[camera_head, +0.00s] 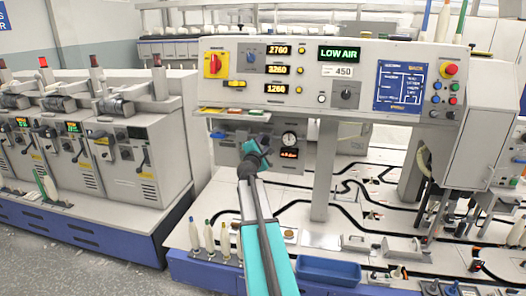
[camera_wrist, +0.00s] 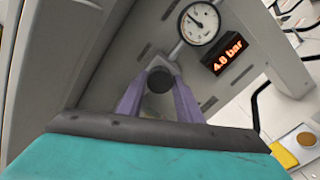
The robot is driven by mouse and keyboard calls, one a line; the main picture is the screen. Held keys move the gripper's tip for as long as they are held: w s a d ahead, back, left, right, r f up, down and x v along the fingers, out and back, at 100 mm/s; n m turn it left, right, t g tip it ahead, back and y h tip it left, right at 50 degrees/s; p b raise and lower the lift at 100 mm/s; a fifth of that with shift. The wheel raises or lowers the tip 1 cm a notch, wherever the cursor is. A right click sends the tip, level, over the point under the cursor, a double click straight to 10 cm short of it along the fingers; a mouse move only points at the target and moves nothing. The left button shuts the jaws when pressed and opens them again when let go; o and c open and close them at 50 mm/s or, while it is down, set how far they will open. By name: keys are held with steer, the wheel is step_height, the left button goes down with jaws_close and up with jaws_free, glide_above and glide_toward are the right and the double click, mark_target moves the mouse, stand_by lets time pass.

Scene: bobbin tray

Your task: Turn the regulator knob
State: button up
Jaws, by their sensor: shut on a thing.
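The regulator knob (camera_wrist: 159,80) is dark and round-faced. In the wrist view it sits between the two purple fingers of my gripper (camera_wrist: 158,88), which are shut on it. Above it is a round pressure gauge (camera_wrist: 200,22), and a red display (camera_wrist: 226,54) to the right reads 4.0 bar. In the head view my gripper (camera_head: 254,150) is at the panel under the console, left of the gauge (camera_head: 289,139) and display (camera_head: 289,153). My arm and gripper hide the knob there.
The console (camera_head: 225,87) above shows a green LOW AIR sign (camera_head: 340,54). A support post (camera_head: 324,170) stands right of the gauge. Bobbins (camera_head: 209,236) stand at the front left, and a blue bin (camera_head: 328,271) is at the front edge.

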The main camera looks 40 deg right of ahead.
steer(key=m+b, duration=0.2)
steer(key=b, duration=0.1)
steer(key=m+b, duration=0.2)
steer(key=b, duration=0.1)
steer(key=m+b, duration=0.3)
steer(key=shift+f, duration=0.4)
steer(key=m+b, duration=0.3)
steer(key=b, duration=0.1)
steer(key=shift+b, duration=0.4)
steer(key=shift+r+m+b, duration=0.2)
steer(key=shift+m+b, duration=0.6)
steer(key=shift+s, duration=0.1)
steer(key=o, duration=1)
steer(key=shift+o, duration=0.2)
steer(key=shift+a+r, duration=0.1)
steer(key=shift+a, duration=0.05)
